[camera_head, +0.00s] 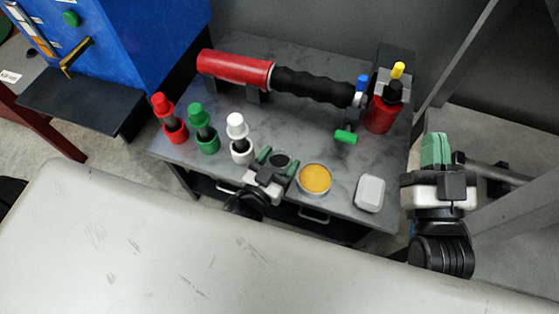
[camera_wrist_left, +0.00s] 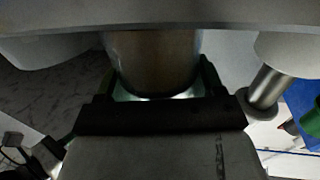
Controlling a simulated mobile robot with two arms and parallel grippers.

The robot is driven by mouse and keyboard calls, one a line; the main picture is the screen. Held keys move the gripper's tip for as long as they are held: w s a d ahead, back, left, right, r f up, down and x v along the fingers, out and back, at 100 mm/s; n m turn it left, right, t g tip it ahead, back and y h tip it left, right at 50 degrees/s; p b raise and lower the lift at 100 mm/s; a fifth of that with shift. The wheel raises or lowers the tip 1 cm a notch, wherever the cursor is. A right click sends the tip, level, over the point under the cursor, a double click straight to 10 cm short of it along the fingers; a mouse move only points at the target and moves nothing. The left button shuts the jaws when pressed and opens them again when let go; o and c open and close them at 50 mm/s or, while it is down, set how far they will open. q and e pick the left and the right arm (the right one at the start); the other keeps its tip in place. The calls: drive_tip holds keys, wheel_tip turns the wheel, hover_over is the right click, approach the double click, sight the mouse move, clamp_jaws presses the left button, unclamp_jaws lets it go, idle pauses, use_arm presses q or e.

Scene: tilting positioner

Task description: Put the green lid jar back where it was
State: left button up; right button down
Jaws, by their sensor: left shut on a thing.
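My left gripper (camera_head: 277,161) is at the front of the grey bench. Its green-tipped fingers are shut on a small round jar (camera_head: 280,158) with a dark top. In the left wrist view the held jar (camera_wrist_left: 152,62) is a brownish cylinder between the fingers. A clear green lid does not show on it, and I cannot tell whether its base touches the bench. A green-capped bottle (camera_head: 201,120) stands in a green cup to the left, apart from the gripper. My right gripper (camera_head: 436,149) is beyond the bench's right edge, its green fingers together and empty.
On the grey bench (camera_head: 335,205), a red-capped bottle (camera_head: 163,106) and a white-capped bottle (camera_head: 237,128) flank the green-capped one. An amber tin (camera_head: 314,179) is close right of the left gripper. A pale box (camera_head: 370,193), red-black torch (camera_head: 285,80) and red container (camera_head: 380,115) stand further off.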

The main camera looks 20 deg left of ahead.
idle(0.3)
use_arm(q)
drive_tip(key=shift+f, duration=0.1)
drive_tip(key=shift+f, duration=0.1)
drive_tip(key=o, duration=1)
